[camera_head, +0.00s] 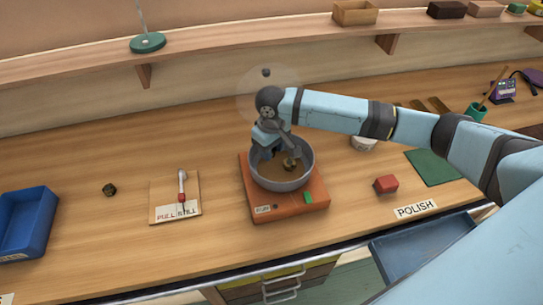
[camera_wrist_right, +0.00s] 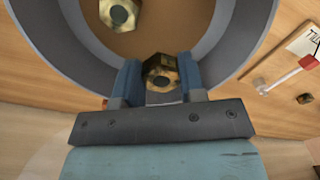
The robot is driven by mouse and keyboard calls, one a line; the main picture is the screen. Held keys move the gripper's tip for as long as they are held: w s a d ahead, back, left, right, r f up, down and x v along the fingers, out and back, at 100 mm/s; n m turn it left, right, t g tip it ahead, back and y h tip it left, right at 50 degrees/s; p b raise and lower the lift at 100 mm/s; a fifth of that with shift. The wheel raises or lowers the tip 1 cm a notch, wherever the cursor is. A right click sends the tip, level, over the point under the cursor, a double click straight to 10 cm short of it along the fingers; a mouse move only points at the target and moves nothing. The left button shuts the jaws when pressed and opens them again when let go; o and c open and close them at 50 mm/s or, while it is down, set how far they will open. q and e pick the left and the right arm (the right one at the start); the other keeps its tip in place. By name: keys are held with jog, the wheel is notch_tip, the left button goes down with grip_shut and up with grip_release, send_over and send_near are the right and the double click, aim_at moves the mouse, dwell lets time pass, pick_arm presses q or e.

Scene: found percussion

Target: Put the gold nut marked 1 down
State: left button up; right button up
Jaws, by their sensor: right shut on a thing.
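My right gripper (camera_head: 270,152) is over the grey bowl (camera_head: 313,160), low at its far left part. In the right wrist view the gripper (camera_wrist_right: 160,82) is shut on a gold nut (camera_wrist_right: 160,66), held between the two blue fingers inside the bowl's rim (camera_wrist_right: 232,62). No number can be read on it. In the head view the gripper hides most of this nut. A second gold nut (camera_head: 290,164) lies on the bowl's brown floor, apart from the held one; it also shows in the right wrist view (camera_wrist_right: 118,14). My left gripper is not in view.
The bowl stands on an orange base (camera_head: 262,209) with a green patch. A dark gold nut (camera_head: 109,189), a card with a red-handled tool (camera_head: 182,197) and a blue tray (camera_head: 27,224) are to the left. A red block (camera_head: 386,184) and green mat (camera_head: 434,167) are to the right.

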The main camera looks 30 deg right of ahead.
aim_at(271, 164)
jog(key=shift+f, duration=1.9)
jog(key=o, duration=1)
jog(key=shift+f, duration=0.15)
notch_tip(271, 164, up, 12)
jog(key=shift+r+b, duration=0.2)
jog(key=shift+b, duration=0.25)
jog(key=shift+s+f, duration=0.1)
